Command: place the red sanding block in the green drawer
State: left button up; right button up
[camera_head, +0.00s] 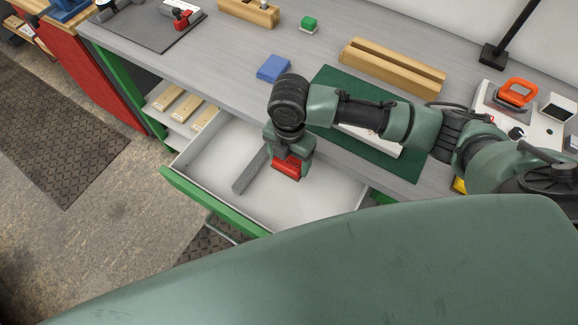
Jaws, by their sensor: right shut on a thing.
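The green-fronted drawer (213,204) is pulled out from under the grey workbench, and its white inside shows. I cannot tell whether the block touches the drawer floor. My left gripper is not in view.
A dark green mat (325,77) lies on the bench behind my right arm. A blue block (273,68), a small green block (309,24) and a grooved wooden block (393,68) are on the bench. Wooden strips (186,106) lie on a shelf left of the drawer.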

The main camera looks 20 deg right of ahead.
aim_at(289, 170)
jog(key=shift+f, duration=2.4)
jog(key=shift+f, duration=0.1)
jog(key=o, duration=1.2)
notch_tip(289, 170, up, 12)
jog(key=shift+r+b, duration=0.15)
jog(key=shift+b, duration=0.4)
